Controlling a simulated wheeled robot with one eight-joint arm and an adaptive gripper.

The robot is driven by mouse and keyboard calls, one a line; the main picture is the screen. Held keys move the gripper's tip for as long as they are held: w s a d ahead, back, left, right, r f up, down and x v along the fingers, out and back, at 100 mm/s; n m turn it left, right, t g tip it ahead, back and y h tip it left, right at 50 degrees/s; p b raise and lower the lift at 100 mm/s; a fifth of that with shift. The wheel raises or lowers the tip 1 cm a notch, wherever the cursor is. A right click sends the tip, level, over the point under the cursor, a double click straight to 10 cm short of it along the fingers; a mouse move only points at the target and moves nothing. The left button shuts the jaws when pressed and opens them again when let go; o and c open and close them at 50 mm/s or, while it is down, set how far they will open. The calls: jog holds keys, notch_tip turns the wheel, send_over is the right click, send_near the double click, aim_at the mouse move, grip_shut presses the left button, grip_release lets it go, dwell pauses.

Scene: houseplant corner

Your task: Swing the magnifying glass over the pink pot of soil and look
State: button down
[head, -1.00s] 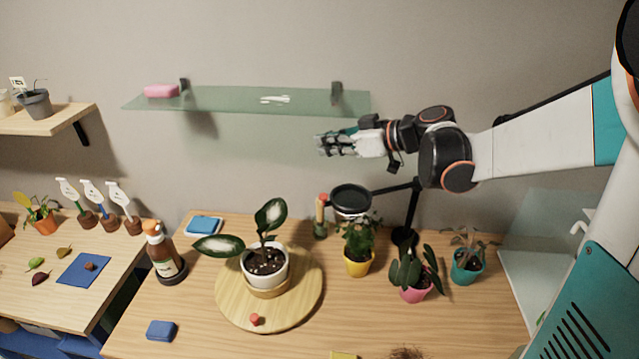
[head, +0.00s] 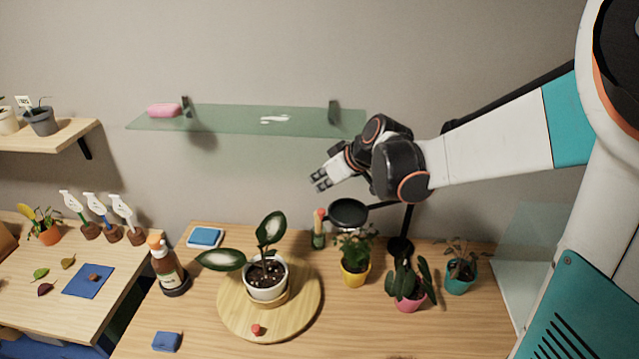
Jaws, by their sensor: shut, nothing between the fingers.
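The magnifying glass (head: 348,213) is a dark round lens on a black arm from a stand (head: 400,247) at the back of the table. Its lens hangs behind and above the yellow pot (head: 356,275). The pink pot (head: 409,303) stands to the right and nearer, with a dark-leaved plant over it; its soil is mostly hidden by leaves. My gripper (head: 321,181) is shut and empty, in the air above and slightly left of the lens, apart from it in the picture.
A white pot (head: 266,290) with a large-leaved plant stands on a round wooden board (head: 233,308). A teal pot (head: 459,279) is right of the pink one. A glass shelf (head: 240,122) hangs on the wall behind. The table front is mostly clear.

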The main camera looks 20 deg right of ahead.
notch_tip(320, 180, down, 7)
jog(key=w+b, duration=0.1)
jog(key=shift+w+a, duration=0.2)
jog(key=shift+a, duration=0.2)
jog(key=shift+r, duration=0.15)
dwell(0.4)
